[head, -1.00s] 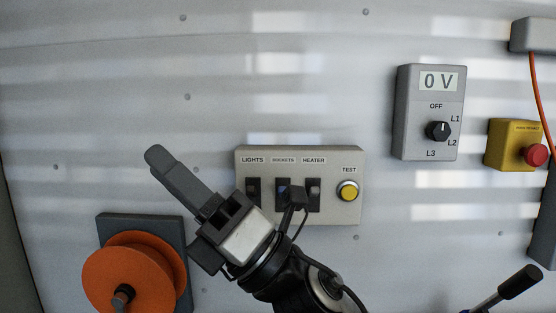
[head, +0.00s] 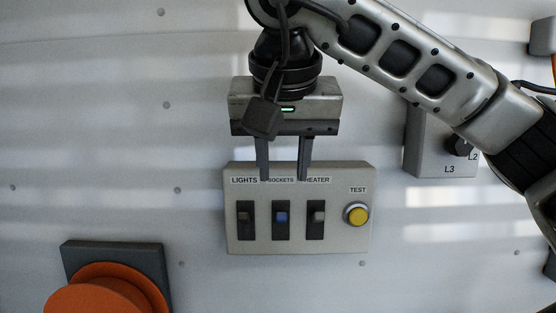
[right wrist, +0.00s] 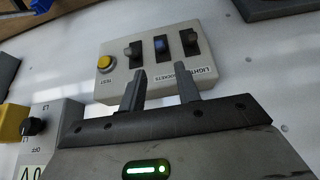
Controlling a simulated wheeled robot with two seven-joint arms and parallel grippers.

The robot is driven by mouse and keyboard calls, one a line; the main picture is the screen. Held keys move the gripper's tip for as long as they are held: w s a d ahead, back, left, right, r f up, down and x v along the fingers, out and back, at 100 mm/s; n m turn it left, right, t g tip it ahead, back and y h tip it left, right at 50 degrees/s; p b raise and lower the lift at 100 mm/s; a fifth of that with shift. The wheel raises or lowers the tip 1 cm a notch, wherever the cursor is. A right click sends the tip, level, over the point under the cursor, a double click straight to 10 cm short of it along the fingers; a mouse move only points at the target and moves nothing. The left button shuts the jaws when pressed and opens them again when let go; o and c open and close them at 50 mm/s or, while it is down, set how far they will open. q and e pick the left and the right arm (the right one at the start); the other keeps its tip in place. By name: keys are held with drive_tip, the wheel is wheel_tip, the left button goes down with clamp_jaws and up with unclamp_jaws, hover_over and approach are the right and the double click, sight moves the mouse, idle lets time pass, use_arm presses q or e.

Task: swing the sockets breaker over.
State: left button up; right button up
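The breaker box (head: 336,235) is a beige panel on the wall, with three black switch slots marked LIGHTS, SOCKETS and HEATER. The sockets breaker (head: 281,218) is the middle one and has a blue toggle; it also shows in the right wrist view (right wrist: 161,44). I cannot tell for sure which way its toggle is thrown. My right gripper (head: 284,178) points down from above, its two fingers apart and empty. In the head view its tips overlap the box's label row, above the sockets breaker. In the right wrist view (right wrist: 161,76) the blue toggle lies beyond the gap between the fingers. My left gripper is out of view.
The lights breaker (head: 245,219) and heater breaker (head: 317,218) sit close on either side. A yellow TEST button (head: 357,215) is at the box's right. An orange wheel (head: 105,295) is at lower left. A grey dial box (head: 425,160) is partly hidden behind my right arm.

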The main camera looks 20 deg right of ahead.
sight(281, 207)
drive_tip(key=b+x, duration=0.1)
drive_tip(key=x, duration=0.7)
drive_tip(key=shift+s+a+f+b, duration=0.1)
drive_tip(key=shift+f+b, duration=0.05)
drive_tip(key=shift+b, duration=0.25)
drive_tip(key=shift+f, duration=0.25)
drive_tip(key=shift+r, duration=0.15)
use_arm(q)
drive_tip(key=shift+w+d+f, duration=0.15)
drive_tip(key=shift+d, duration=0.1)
use_arm(e)
drive_tip(key=shift+c, duration=0.3)
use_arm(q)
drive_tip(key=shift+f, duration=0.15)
use_arm(e)
drive_tip(key=c, duration=0.6)
drive_tip(key=shift+c, duration=0.2)
